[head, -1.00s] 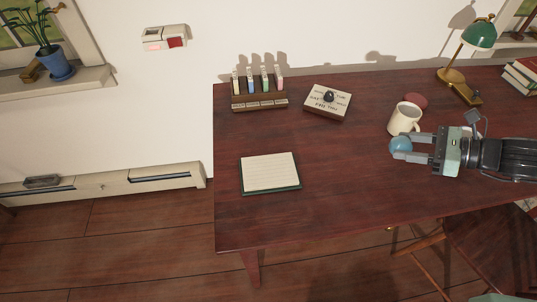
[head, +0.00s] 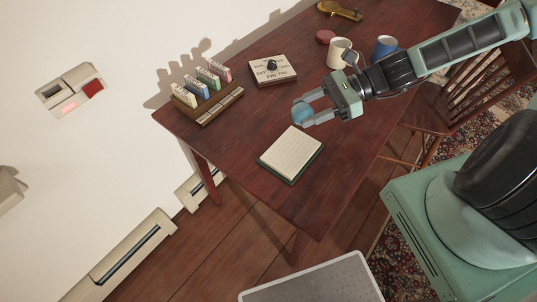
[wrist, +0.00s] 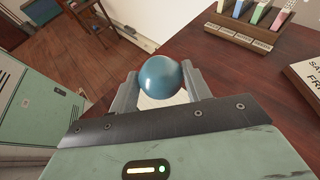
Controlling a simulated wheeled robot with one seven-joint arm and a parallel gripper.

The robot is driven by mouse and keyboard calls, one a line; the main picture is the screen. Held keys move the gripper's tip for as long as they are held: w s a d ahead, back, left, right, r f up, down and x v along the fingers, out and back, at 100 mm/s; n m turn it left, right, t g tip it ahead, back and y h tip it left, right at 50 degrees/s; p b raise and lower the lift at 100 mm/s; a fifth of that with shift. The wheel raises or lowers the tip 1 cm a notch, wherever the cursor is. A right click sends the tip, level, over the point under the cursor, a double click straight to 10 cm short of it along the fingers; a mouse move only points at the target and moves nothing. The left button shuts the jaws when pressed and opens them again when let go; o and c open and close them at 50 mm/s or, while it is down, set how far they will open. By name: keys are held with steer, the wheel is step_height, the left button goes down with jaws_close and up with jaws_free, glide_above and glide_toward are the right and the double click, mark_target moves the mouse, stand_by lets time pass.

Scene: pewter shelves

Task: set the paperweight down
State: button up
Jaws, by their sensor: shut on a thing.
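The paperweight is a blue ball (head: 303,113). My gripper (head: 308,110) is shut on it, with one finger on each side. The wrist view also shows the blue ball (wrist: 161,77) between the fingers, with part of the pale notepad hidden behind it. In the head view the ball is just above and right of the lined notepad (head: 291,153) on the dark red-brown desk (head: 240,135). I cannot tell exactly how high it is above the desktop.
A rack of colored tabs (head: 207,103) stands at the desk's left edge. A lettered block (head: 272,70) lies behind my gripper. A cream mug (head: 339,53), a blue mug (head: 385,46) and a red round thing (head: 325,37) stand farther back. Bare desktop lies right of the notepad.

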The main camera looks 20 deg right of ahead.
mark_target(301, 144)
steer(key=shift+s+a+f, duration=0.15)
steer(key=shift+a, duration=0.1)
step_height(301, 144, down, 10)
steer(key=shift+r, duration=0.15)
stand_by(0.3)
steer(key=o, duration=1.1)
